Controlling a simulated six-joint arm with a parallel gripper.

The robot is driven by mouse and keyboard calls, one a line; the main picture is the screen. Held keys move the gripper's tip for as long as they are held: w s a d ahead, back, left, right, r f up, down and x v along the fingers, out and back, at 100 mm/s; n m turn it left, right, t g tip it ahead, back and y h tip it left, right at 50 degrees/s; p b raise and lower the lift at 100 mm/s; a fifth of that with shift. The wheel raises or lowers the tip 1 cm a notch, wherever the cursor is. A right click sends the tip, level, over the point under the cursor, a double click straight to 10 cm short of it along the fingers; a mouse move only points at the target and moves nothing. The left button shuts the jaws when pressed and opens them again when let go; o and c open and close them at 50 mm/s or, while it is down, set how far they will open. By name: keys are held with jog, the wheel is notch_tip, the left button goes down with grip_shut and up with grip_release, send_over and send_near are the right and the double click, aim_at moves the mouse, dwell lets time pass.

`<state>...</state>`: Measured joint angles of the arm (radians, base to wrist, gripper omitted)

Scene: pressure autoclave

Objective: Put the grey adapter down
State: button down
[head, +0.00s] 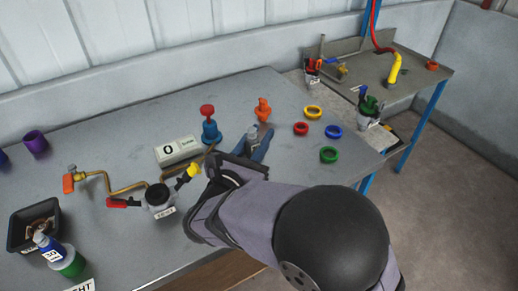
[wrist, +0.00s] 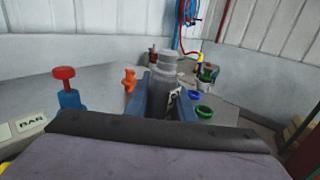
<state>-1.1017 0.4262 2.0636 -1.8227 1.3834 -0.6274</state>
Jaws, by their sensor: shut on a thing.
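The grey adapter (wrist: 162,75) stands upright between the blue fingers of my gripper (wrist: 174,105) in the wrist view. It is a stepped cylinder with a narrower top. In the head view the adapter (head: 252,138) shows at the end of my gripper (head: 257,147), over the right part of the grey table (head: 130,131). My gripper is shut on it. The fingers hide its lower part, so I cannot tell whether its base touches the table.
A display box (head: 178,151) and brass pipework (head: 125,190) are to the left.

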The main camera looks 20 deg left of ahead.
jog(key=shift+r, duration=1.9)
jog(key=s+a+r+n+y+p, duration=0.15)
jog(key=s+a+y, duration=0.25)
jog(key=s+a, duration=0.5)
jog(key=s+a+r+n+y+p, duration=0.1)
jog(key=s+a+r+n+y, duration=0.2)
jog(key=a, duration=0.9)
notch_tip(320, 180, down, 11)
jog(key=s+p, duration=0.1)
jog(key=shift+f, duration=0.15)
jog(key=shift+s, duration=0.1)
jog(key=shift+f, duration=0.3)
jog(key=c, duration=1.5)
grip_release()
